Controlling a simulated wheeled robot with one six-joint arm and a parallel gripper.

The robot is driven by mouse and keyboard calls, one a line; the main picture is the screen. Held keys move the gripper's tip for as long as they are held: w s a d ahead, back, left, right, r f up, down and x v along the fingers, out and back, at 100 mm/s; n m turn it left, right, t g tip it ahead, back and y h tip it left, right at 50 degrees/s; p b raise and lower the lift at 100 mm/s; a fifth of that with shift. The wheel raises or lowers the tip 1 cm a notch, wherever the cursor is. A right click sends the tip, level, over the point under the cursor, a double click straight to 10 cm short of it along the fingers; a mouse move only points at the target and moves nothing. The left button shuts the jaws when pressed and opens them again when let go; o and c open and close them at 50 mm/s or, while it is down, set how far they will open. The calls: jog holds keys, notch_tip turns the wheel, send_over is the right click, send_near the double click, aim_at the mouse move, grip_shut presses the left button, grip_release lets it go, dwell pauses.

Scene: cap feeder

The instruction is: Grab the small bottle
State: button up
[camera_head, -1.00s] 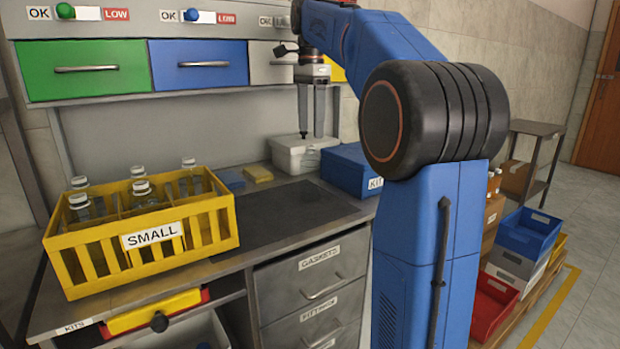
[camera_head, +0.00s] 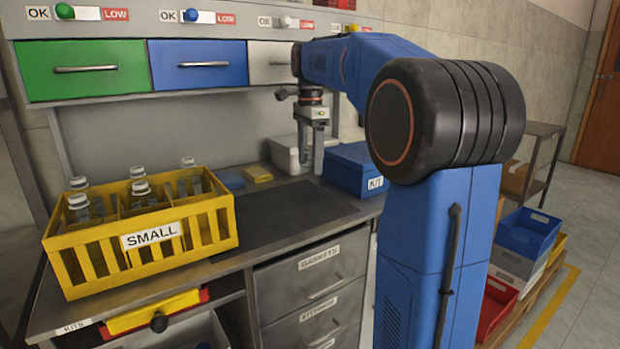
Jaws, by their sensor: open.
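Several small clear bottles with pale caps stand upright in a yellow crate (camera_head: 85,268) labelled SMALL, at the left of the workbench. One bottle (camera_head: 142,195) is near the crate's middle; another bottle (camera_head: 79,208) is at its front left. My gripper (camera_head: 311,168) points down, open and empty, above the bench to the right of the crate, in front of a white box. It is well apart from the bottles. The lower parts of the bottles are partly hidden by the crate's slats.
A white box (camera_head: 285,152) and a blue KIT box (camera_head: 350,170) stand at the back right of the bench. A dark mat (camera_head: 290,207) lies clear between crate and boxes. Drawers (camera_head: 205,65) hang above. A yellow item (camera_head: 257,174) lies behind the mat.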

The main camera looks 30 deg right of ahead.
jog(key=c, duration=1.4)
jog(key=shift+r, duration=0.15)
